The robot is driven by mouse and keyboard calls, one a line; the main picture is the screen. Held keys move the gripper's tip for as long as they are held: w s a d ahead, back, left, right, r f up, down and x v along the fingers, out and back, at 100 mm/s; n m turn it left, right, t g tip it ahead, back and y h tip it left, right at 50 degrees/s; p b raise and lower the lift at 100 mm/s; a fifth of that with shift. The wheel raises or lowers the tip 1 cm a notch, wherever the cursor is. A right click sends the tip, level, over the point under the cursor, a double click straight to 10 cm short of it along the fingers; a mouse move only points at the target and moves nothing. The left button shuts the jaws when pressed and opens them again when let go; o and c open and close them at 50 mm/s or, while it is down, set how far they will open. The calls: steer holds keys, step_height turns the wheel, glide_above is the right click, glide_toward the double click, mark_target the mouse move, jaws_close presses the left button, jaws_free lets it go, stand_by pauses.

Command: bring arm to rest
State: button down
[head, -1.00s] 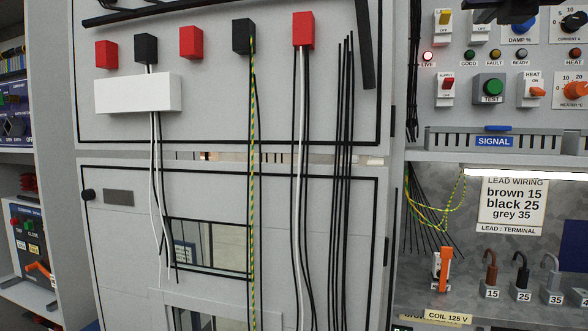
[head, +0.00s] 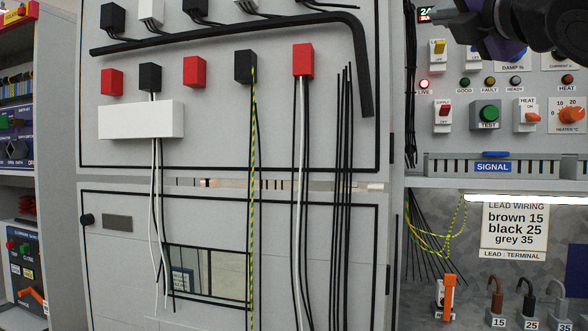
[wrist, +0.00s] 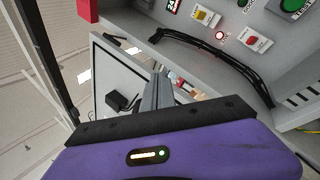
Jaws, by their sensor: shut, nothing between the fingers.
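My gripper (head: 432,16) shows at the top right of the head view, pointing left in front of the upper edge of the control panel. It is dark grey, with a purple and black wrist behind it. In the wrist view my gripper (wrist: 157,78) points away from the camera over the purple housing. Its grey fingers are together and hold nothing. It looks apart from the panel and the cabinet, though the exact gap cannot be told.
The control panel (head: 470,135) has knobs, switches and lamps. The grey cabinet (head: 215,200) carries red and black terminal blocks and hanging wires. A shelf at lower right holds an orange-handled switch (head: 448,290) and numbered leads. Black cables (wrist: 215,55) run along the panel in the wrist view.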

steer(key=s+d+f+m+t+b, duration=0.1)
steer(key=d+f+m+t, duration=0.1)
steer(key=f+m, duration=1.15)
steer(key=s+d+f+m+t+b, duration=0.15)
steer(key=f+m, duration=0.55)
steer(key=f, duration=1.4)
steer(key=s+f+m+g+h+b, duration=0.15)
steer(key=s+f+m, duration=0.3)
steer(key=f, duration=0.55)
steer(key=s+f+m+g+h, duration=0.1)
steer(key=s+f+m+h, duration=0.3)
steer(key=f, duration=0.5)
steer(key=s+a+f+g+y+b, duration=0.1)
steer(key=s+a+f+g, duration=0.1)
steer(key=s+f, duration=0.7)
steer(key=s+a+f+n+g+y+b, duration=0.1)
steer(key=s+f+g, duration=0.3)
steer(key=s+f, duration=0.5)
steer(key=s+a+f+n+g+y+b, duration=0.1)
steer(key=s+a+f+g+y, duration=0.1)
steer(key=s+f, duration=0.7)
steer(key=s+a+g, duration=0.1)
steer(key=s, duration=0.4)
steer(key=shift+s+f, duration=0.15)
steer(key=shift+f, duration=0.25)
steer(key=shift+d, duration=0.1)
